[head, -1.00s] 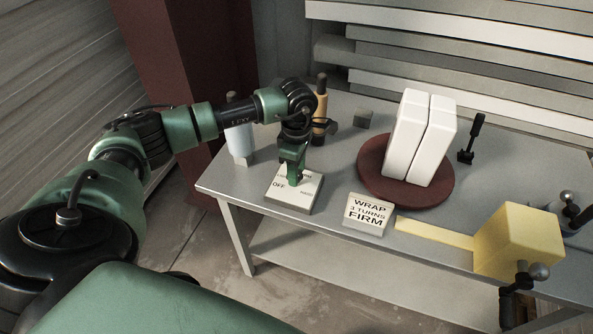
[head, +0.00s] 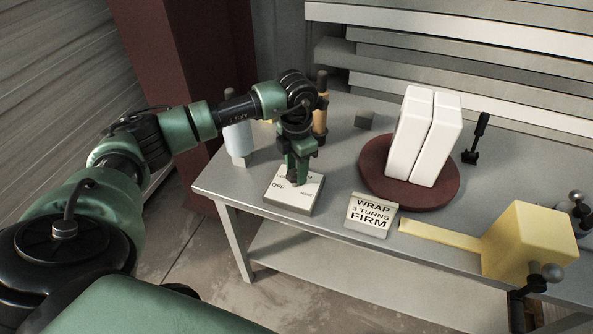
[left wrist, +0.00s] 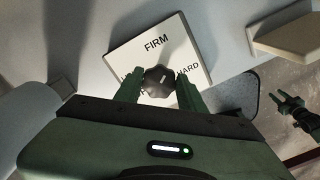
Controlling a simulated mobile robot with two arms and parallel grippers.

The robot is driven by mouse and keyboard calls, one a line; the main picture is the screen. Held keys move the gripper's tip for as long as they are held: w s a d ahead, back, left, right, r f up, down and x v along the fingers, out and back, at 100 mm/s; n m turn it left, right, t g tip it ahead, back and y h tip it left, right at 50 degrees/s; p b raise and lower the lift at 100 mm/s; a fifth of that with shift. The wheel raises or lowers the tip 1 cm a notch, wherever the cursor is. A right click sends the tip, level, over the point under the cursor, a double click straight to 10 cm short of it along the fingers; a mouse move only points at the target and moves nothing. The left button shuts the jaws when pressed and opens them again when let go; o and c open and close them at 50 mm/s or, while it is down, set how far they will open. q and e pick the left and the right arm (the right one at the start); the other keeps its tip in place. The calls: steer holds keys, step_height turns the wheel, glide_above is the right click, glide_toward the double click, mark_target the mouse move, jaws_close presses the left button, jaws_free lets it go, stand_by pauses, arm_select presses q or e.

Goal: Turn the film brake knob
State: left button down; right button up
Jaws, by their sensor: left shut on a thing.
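The film brake knob (left wrist: 159,80) is a small dark knob on a square white dial plate (left wrist: 150,50). Its pale mark points up, roughly towards the word FIRM. HARD is printed on the right, and OFF shows on the plate in the head view (head: 294,205). My left gripper (left wrist: 159,87) is shut on the knob from above, one green finger on each side. In the head view my left gripper (head: 297,178) points down at the plate and hides the knob.
A sign (head: 370,217) reading WRAP 3 TURNS FIRM stands to the right. Two white boards (head: 424,135) stand on a dark red turntable (head: 447,196). A yellow block (head: 530,240) with a strip is at the table's front right. A white bottle (head: 238,142) stands behind.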

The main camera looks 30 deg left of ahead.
arm_select(q)
steer(key=n, duration=0.4)
steer(key=shift+w+a+n+b, duration=0.1)
steer(key=shift+n+b, duration=0.2)
steer(key=n, duration=0.3)
steer(key=shift+a+n, duration=0.1)
steer(key=shift+n, duration=0.2)
steer(key=n, duration=0.4)
steer(key=shift+a+r+n, duration=0.1)
steer(key=shift+n, duration=0.2)
steer(key=n, duration=0.4)
steer(key=shift+a, duration=0.1)
steer(key=n+p, duration=0.1)
steer(key=n, duration=0.3)
steer(key=shift+s, duration=0.2)
steer(key=n+p, duration=0.1)
steer(key=n, duration=0.3)
steer(key=shift+s+r+n, duration=0.1)
steer(key=shift+s+n, duration=0.05)
steer(key=shift+n, duration=0.15)
steer(key=n+p, duration=0.1)
steer(key=n, duration=0.3)
steer(key=shift+n+p, duration=0.3)
steer(key=shift+p, duration=0.1)
steer(key=shift+s+n+p, duration=0.1)
steer(key=shift+n+p, duration=0.6)
steer(key=shift+n, duration=1.1)
